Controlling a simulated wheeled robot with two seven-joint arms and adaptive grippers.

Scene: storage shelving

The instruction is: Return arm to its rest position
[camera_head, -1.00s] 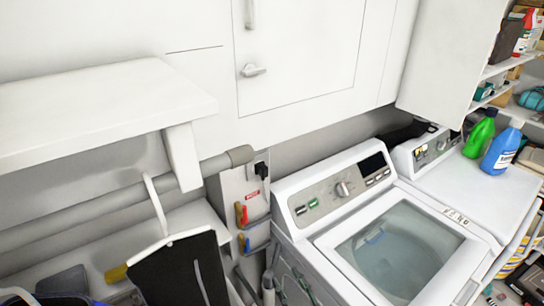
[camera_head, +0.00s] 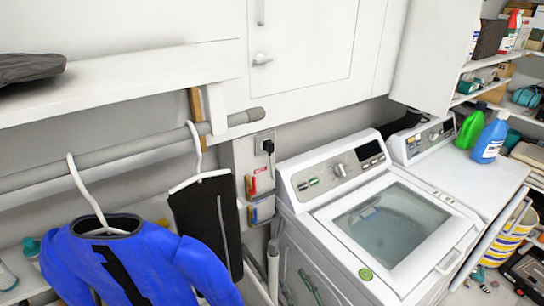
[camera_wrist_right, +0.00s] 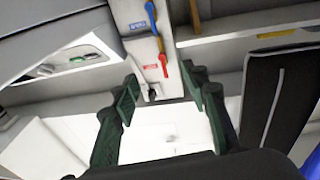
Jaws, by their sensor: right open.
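My left gripper is in neither view.
A blue jacket (camera_head: 140,262) and the black garment (camera_head: 206,222) hang from a grey rod (camera_head: 100,157) under a white shelf (camera_head: 140,80). A dryer (camera_head: 470,175) with green (camera_head: 470,128) and blue (camera_head: 490,138) bottles stands right of the washer. Shelving fills the right side.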

